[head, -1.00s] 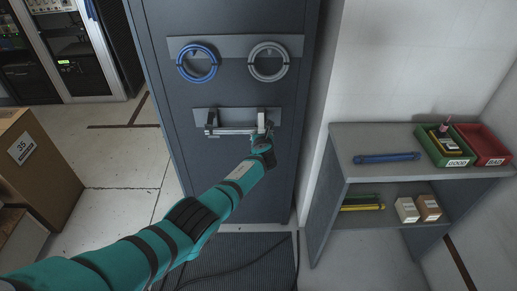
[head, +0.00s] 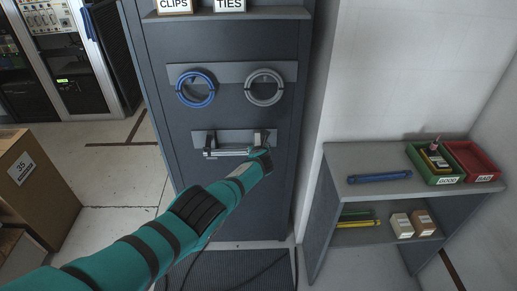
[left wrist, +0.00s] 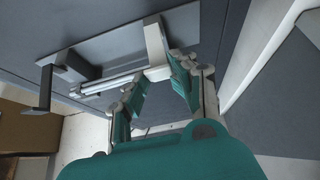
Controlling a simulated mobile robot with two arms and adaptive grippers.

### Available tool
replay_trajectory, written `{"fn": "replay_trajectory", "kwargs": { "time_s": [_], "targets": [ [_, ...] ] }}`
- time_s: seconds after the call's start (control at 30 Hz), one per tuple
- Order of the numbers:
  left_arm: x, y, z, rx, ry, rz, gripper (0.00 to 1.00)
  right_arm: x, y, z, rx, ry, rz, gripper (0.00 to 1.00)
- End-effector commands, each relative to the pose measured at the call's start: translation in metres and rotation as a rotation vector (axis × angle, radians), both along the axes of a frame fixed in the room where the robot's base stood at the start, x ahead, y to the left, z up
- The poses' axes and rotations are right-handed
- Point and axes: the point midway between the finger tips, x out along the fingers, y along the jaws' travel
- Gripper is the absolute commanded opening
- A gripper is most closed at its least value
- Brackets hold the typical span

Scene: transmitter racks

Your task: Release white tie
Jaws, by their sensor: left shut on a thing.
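The white tie (head: 230,153), a thin pale bar or bundle, lies level along a grey bracket (head: 228,137) on the dark cabinet's front. In the left wrist view the tie (left wrist: 105,84) runs left from between my fingers, close to the bracket plate (left wrist: 112,44) and its prongs. My left gripper (head: 263,152) is at the tie's right end; in the wrist view its fingers (left wrist: 160,82) stand either side of that end, shut on it. Whether the tie rests on the prongs I cannot tell. My right gripper is not in view.
Above the bracket hang a blue ring (head: 195,88) and a grey ring (head: 264,87). A shelf unit (head: 338,162) at right holds a blue rod (head: 379,176), a green bin (head: 434,177) and a red bin (head: 474,158). A cardboard box (head: 38,190) stands at left.

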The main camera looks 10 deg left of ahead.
Motion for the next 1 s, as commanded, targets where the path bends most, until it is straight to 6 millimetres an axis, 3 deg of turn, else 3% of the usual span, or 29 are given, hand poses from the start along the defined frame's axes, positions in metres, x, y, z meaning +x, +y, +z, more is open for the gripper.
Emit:
{"fn": "replay_trajectory", "kwargs": {
  "time_s": [0.03,0.17,0.2,0.37,1.0],
  "targets": [
    [0.0111,0.0044,0.0216,0.007,-0.034,-0.002,0.00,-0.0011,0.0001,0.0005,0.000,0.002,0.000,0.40],
    [0.0112,0.0044,0.0216,0.008,-0.035,-0.002,0.00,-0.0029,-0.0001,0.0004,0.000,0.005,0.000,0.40],
    [0.0112,0.0044,0.0216,0.008,-0.035,-0.002,0.29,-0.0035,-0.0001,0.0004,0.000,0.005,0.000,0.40],
    [0.0112,0.0042,0.0218,0.007,-0.035,-0.003,0.50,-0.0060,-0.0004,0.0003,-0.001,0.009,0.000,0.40],
    [0.0082,0.0026,0.0162,0.004,-0.026,0.000,0.50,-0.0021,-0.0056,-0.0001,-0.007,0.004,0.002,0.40]
  ]
}}
